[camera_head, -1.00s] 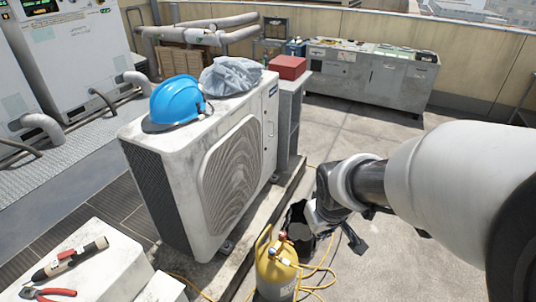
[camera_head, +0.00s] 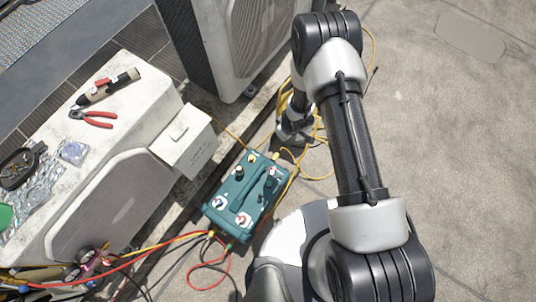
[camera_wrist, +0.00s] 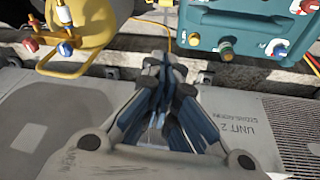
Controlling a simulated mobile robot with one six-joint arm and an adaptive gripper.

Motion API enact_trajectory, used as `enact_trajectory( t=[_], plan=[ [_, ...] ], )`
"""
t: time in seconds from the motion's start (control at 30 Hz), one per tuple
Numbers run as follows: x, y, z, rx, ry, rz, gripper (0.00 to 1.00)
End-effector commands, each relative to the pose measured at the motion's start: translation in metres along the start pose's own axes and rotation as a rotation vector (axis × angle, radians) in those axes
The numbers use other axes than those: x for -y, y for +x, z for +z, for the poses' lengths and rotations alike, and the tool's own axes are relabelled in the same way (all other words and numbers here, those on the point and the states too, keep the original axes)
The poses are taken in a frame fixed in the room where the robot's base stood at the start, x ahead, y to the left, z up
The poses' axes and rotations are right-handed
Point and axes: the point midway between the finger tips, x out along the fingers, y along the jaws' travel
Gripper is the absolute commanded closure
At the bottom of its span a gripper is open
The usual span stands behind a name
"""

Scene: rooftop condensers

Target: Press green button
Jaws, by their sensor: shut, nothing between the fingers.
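My gripper (camera_wrist: 165,75) is shut and empty in the wrist view, its dark fingers together above a white unit marked "UNIT 2" (camera_wrist: 262,112). In the head view my gripper is small and partly hidden. A teal machine (camera_head: 247,198) with several coloured knobs stands on the ground; it also shows at the top right of the wrist view (camera_wrist: 240,20). I cannot tell whether this is the green button.
A yellow cylinder (camera_wrist: 85,22) with red and blue valves is at the wrist view's upper left. Pliers (camera_head: 93,118) lie on a white unit (camera_head: 110,210). Red and yellow hoses (camera_head: 150,262) run along the ground. Open concrete (camera_head: 450,150) lies at the right.

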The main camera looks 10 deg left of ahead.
Motion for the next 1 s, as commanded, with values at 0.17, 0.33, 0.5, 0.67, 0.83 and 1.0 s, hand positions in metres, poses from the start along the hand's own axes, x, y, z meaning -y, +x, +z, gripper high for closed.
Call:
enact_trajectory(
  t=[0.17, 0.33, 0.5, 0.67, 0.83, 1.0],
  plan=[
    [0.059, 0.063, 0.045, -0.006, -0.084, -0.064, 1.00],
    [0.101, 0.098, 0.081, -0.020, -0.139, -0.108, 1.00],
    [0.123, 0.114, 0.100, -0.029, -0.166, -0.130, 1.00],
    [0.127, 0.117, 0.104, -0.033, -0.172, -0.133, 1.00],
    [0.127, 0.117, 0.104, -0.032, -0.172, -0.134, 1.00],
    [0.128, 0.120, 0.104, -0.032, -0.172, -0.134, 1.00]
  ],
)
